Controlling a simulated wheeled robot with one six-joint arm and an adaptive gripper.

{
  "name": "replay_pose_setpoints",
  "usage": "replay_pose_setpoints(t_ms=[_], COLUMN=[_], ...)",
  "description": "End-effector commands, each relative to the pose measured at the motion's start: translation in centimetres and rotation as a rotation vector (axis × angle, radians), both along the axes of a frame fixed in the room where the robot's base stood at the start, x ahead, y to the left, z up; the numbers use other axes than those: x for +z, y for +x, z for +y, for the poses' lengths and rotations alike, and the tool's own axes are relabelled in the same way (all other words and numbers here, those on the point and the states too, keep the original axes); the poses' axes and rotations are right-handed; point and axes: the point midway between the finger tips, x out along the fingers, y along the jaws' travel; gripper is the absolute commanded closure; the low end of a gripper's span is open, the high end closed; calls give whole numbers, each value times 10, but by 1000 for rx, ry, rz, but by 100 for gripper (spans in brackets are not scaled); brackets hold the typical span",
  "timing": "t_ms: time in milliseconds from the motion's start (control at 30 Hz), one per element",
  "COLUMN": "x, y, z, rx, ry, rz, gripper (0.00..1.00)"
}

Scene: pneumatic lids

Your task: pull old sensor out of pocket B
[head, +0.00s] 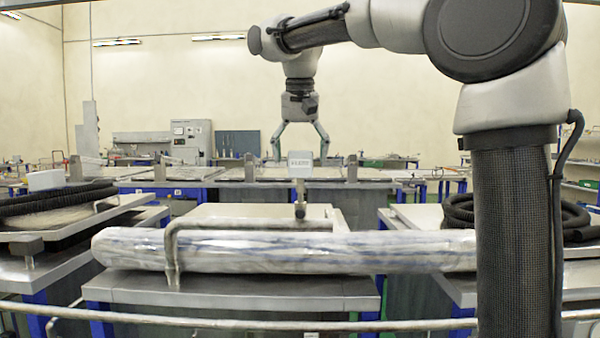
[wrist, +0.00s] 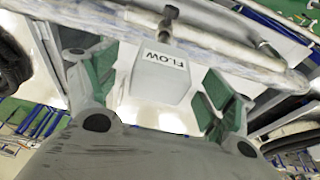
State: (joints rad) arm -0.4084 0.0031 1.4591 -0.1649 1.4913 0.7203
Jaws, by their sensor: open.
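My gripper (head: 300,158) hangs in the middle of the head view, fingers pointing down and spread wide. In the wrist view my gripper (wrist: 150,72) shows green finger pads, open with nothing between them in contact. A white box labelled FLOW (wrist: 162,78) shows between the fingers there, with gaps on both sides. It joins a short stem at a pipe. In the head view a small white labelled box (head: 300,163) on a stem stands above the bench, seemingly the same one. I cannot make out an old sensor or a pocket marked B.
A thick film-wrapped pipe (head: 280,250) crosses the front bench, with a bent grey pipe (head: 172,255) by it. Black coiled hoses (head: 50,203) lie on the left bench, and another coil (head: 470,210) lies on the right. A metal rail (head: 250,324) runs along the front.

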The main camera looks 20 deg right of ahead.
Motion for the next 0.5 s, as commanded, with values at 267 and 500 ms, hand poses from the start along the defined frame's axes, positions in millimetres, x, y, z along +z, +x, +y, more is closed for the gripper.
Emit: replay_pose_setpoints(t_ms=[267, 500], x=[0, 0], y=[0, 0], z=[0, 0], rx=[0, 0], ry=[0, 0], rz=[0, 0], gripper=[43, 73])
